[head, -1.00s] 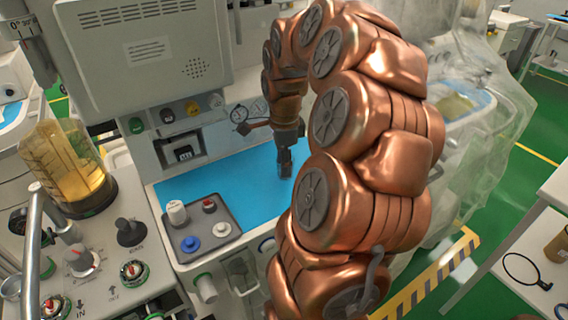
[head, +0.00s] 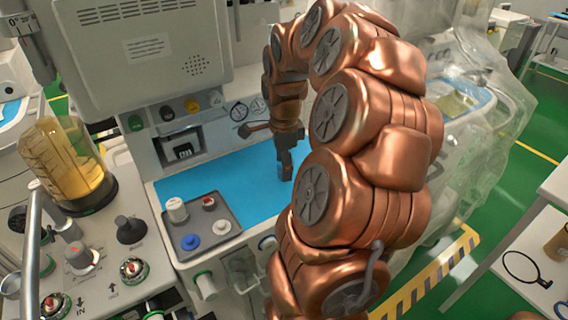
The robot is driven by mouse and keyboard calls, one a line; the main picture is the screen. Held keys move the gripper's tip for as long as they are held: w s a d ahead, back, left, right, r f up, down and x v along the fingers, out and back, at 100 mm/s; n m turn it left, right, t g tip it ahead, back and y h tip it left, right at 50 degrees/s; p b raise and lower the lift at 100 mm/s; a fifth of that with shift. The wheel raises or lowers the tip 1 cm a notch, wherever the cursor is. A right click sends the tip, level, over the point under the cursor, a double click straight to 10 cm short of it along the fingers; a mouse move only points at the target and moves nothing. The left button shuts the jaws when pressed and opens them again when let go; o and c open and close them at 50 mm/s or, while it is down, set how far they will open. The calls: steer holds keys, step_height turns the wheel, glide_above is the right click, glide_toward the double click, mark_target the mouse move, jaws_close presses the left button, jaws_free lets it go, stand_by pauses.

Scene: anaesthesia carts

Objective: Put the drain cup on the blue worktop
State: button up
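The blue worktop (head: 225,178) lies in front of the anaesthesia machine in the head view. My gripper (head: 286,173) points down over the right part of this worktop, low and close to its surface. The gripper is small and dark here, and I cannot tell whether its fingers are open or shut, or whether it holds anything. I cannot make out a drain cup with certainty; my copper arm hides the worktop's right end and what is behind it.
A grey tray (head: 207,246) with several knobs sits at the worktop's front left. An amber-filled canister (head: 62,165) stands further left. The machine's screen housing (head: 140,55) rises behind. A white table (head: 545,262) at right holds a brown container (head: 559,245). The left and middle worktop is clear.

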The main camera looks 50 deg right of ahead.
steer(key=shift+r, duration=0.1)
steer(key=shift+r+p, duration=0.25)
steer(key=shift+p, duration=0.1)
step_height(320, 180, up, 12)
steer(key=b, duration=0.1)
steer(key=s+a+f+n, duration=0.2)
steer(key=a+f+n, duration=0.1)
steer(key=a+n, duration=0.55)
steer(key=s+a+f+n, duration=0.1)
steer(key=a+f+n, duration=0.1)
steer(key=a+n, duration=0.65)
steer(key=s+a+f+n+g, duration=0.2)
steer(key=s+a+f+n, duration=0.6)
steer(key=s+a, duration=0.4)
steer(key=shift+s+a+n, duration=0.25)
steer(key=shift+s+n, duration=0.15)
steer(key=shift+n, duration=0.1)
